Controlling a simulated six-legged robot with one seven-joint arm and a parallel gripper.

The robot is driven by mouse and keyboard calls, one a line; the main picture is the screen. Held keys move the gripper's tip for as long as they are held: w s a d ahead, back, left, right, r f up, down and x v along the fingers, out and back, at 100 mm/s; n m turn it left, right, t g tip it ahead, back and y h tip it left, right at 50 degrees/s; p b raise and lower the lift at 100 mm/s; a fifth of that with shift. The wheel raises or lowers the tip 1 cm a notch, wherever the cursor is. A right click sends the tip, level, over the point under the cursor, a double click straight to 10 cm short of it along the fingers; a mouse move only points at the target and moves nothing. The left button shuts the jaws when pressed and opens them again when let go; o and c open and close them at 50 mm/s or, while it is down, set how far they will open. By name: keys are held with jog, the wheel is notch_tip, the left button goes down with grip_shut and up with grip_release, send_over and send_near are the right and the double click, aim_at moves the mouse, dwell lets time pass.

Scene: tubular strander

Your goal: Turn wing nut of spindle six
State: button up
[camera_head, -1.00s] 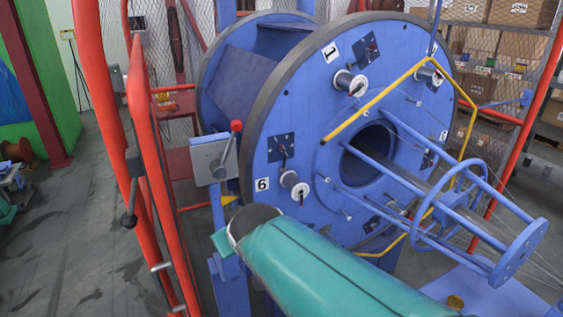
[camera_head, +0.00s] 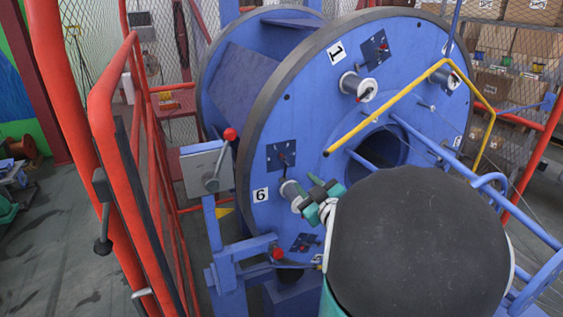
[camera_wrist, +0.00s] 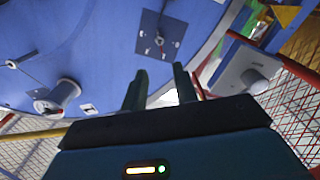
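In the head view, the number 6 label (camera_head: 261,195) is on the left of the blue disc (camera_head: 300,110). Spindle six's white spool (camera_head: 289,192) is right of the label, partly hidden. A dark plate with a small fitting (camera_head: 282,156) is just above it; the wing nut is too small to make out. My gripper (camera_head: 313,197) is just right of the spool, fingers apart; contact cannot be told. In the wrist view, my gripper's two fingers (camera_wrist: 159,85) are apart with nothing clearly between them. A dark plate (camera_wrist: 160,38) shows beyond them.
A lever box (camera_head: 209,168) with a red knob stands left of the disc. A red rail (camera_head: 120,150) is farther left. A yellow bar (camera_head: 385,105) crosses in front of the disc at upper right. Grey floor (camera_head: 50,235) is open at far left.

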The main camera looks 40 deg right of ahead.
aim_at(285, 160)
jog(key=x, duration=1.2)
grip_shut()
